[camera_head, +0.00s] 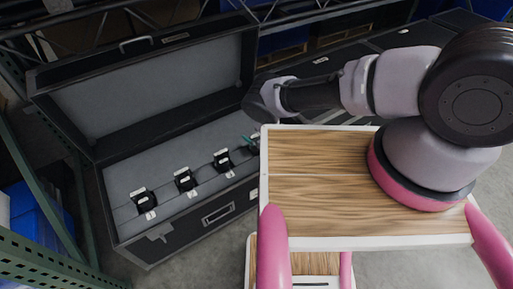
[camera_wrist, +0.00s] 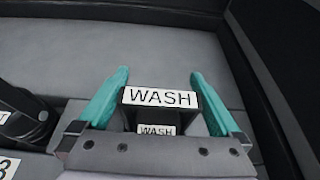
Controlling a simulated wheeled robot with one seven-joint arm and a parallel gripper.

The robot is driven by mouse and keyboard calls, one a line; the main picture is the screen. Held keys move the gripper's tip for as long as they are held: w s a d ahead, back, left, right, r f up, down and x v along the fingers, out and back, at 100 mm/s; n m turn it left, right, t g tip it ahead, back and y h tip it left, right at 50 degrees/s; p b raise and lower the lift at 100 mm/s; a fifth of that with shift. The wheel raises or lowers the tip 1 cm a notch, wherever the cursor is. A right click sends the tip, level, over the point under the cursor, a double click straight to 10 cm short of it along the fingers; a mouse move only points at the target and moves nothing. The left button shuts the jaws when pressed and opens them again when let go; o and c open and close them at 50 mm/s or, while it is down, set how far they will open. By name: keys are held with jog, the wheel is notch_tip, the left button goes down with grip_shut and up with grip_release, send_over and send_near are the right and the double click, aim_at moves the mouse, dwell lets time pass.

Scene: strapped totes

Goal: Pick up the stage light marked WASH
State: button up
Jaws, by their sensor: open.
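The stage light marked WASH (camera_wrist: 160,97) stands in the open case, in the wrist view's middle, with a large white label on top and a smaller one below. My gripper (camera_wrist: 160,73) is open, with one teal finger on each side of the light. Whether either finger touches it, I cannot tell. In the head view a teal finger of my gripper (camera_head: 248,141) shows at the right end of the row of lights. There the WASH light is mostly hidden by my arm and body.
The black case (camera_head: 218,215) has its lid up behind the row. Other dark lights (camera_head: 145,200), (camera_head: 185,180) and (camera_head: 223,161) stand to the left. A neighbouring light (camera_wrist: 22,115) is close to the left finger. The case's side wall (camera_wrist: 262,80) is near on the right.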

grip_shut()
jog(key=shift+r, duration=0.1)
